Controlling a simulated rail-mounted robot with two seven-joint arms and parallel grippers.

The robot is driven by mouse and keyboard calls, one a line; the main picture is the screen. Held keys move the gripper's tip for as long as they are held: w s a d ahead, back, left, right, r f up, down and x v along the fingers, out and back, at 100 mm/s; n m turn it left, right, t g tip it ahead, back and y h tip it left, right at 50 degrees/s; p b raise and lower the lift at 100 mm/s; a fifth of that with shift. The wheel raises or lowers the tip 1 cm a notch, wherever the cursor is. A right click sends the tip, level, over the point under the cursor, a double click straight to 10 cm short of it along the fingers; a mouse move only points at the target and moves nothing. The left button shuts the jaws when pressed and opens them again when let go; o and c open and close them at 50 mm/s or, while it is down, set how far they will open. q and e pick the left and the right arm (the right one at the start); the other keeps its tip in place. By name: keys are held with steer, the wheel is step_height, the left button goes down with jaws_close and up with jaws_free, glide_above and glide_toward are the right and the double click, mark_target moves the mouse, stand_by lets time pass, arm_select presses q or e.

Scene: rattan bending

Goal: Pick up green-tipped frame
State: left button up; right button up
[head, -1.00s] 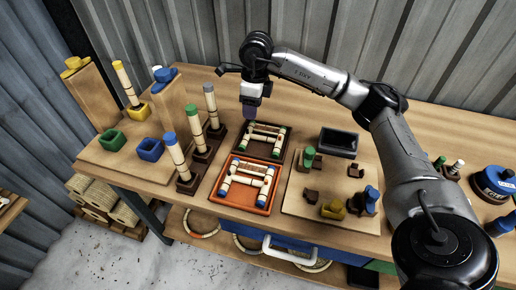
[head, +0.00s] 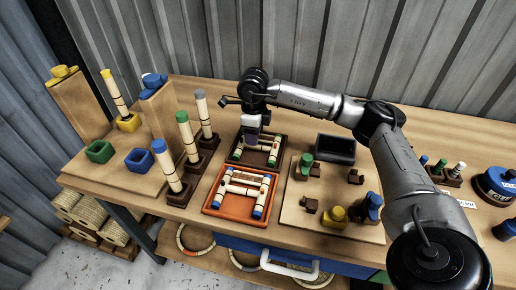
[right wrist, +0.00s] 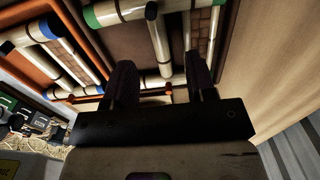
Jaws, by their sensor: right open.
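The green-tipped frame (head: 258,148) is made of pale bamboo rods with green ends. It lies flat in the dark brown tray (head: 230,161) behind the orange one. My right gripper (head: 251,139) points down over this frame and hides part of it. In the right wrist view the gripper (right wrist: 160,78) is open, and a pale rod of the frame (right wrist: 158,42) shows between its two dark fingers. I cannot tell whether the fingers touch it. A green end shows at the top left there. My left gripper is not in view.
The orange tray (head: 233,212) in front holds a blue-tipped frame (head: 241,186). Upright capped rods (head: 187,136) stand close on the left. A board (head: 318,221) with small blocks and a dark box (head: 335,149) lies on the right.

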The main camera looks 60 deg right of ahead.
mark_target(258, 147)
step_height(258, 147, down, 5)
steer(key=shift+s+r+b, duration=0.1)
steer(key=shift+b, duration=0.9)
steer(key=shift+r, duration=0.1)
jaws_close()
